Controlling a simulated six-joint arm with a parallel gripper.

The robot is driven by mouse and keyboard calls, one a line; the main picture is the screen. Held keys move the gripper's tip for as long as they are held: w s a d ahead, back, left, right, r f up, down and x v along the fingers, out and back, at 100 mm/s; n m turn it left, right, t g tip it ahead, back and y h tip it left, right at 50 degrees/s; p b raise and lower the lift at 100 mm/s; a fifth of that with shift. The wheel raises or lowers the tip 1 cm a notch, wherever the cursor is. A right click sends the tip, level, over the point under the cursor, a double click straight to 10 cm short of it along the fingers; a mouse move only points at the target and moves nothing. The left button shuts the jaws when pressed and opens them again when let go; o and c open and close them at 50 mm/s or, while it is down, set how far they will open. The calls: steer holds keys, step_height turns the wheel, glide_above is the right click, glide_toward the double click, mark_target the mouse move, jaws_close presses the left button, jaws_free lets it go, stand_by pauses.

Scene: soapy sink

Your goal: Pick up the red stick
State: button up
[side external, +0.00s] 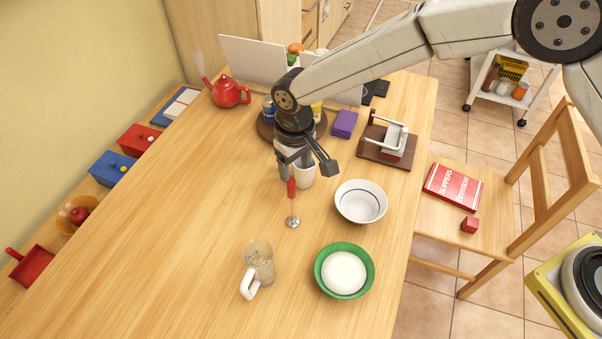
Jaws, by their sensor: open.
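The red stick (292,188) is a slim red handle with a thin metal shaft and a round silver end at its foot. It appears upright on the wooden table, near the middle of the side external view. My gripper (306,174) is open and points down just above and behind the stick. Its left finger appears close to the top of the red handle, and its right finger is spread to the right. I cannot tell whether a finger touches the handle. A white cup (304,172) shows behind the fingers, partly hidden.
A white bowl (360,202) stands right of the stick. A green bowl (325,285) with white contents and a glass mug (262,262) are in front. A purple block (344,123) and a wooden stand (405,160) lie behind right. A red teapot (227,93) stands back left. The left tabletop is clear.

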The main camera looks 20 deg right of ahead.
mark_target(292, 195)
steer(key=shift+a+f, duration=0.25)
steer(key=shift+a, duration=0.25)
steer(key=shift+f, duration=0.1)
steer(key=shift+f, duration=1.2)
steer(key=shift+f, duration=0.1)
steer(key=shift+f, duration=2.5)
jaws_close()
